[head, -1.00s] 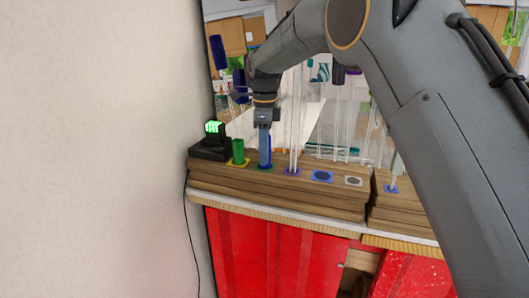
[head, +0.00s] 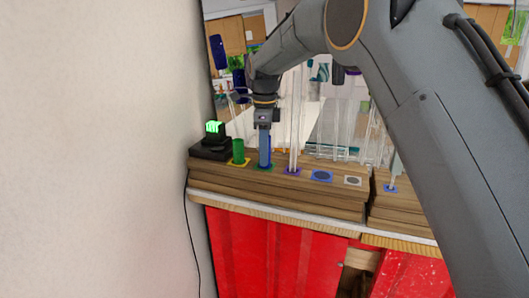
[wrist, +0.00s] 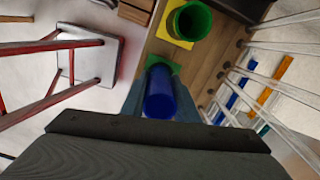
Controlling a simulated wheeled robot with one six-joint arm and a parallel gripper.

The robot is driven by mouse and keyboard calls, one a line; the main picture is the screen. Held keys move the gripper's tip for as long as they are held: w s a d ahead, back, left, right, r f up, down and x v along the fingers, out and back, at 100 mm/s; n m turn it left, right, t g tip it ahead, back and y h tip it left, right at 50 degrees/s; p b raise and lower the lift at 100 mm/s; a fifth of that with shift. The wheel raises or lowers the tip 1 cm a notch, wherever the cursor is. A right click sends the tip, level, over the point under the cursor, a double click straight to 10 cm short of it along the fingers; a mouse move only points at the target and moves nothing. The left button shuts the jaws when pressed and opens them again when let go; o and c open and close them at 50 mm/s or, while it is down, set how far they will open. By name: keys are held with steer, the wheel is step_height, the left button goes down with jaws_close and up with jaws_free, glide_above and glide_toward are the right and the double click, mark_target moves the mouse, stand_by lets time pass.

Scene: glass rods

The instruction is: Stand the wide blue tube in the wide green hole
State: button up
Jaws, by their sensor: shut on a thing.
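The wide blue tube (head: 265,155) is upright between the fingers of my gripper (head: 264,135) in the head view. Its lower end is at the green-marked hole (head: 263,167) on the wooden block; I cannot tell how deep it sits. In the wrist view the blue tube (wrist: 160,95) shows between my two fingers, with the green square (wrist: 163,62) just beyond it. My gripper is shut on the tube. The hole itself is hidden by the tube.
A green tube (head: 238,151) stands in the yellow-marked hole to the left. Clear rods (head: 295,125) stand at the purple mark to the right. Blue (head: 321,175) and white (head: 353,181) marked holes are empty. A black device with green digits (head: 213,135) sits by the wall.

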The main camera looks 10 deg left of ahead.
steer(key=shift+f, duration=0.5)
steer(key=o, duration=0.8)
steer(key=shift+r, duration=0.1)
step_height(320, 180, up, 11)
steer(key=shift+f+p, duration=0.1)
steer(key=shift+p, duration=0.9)
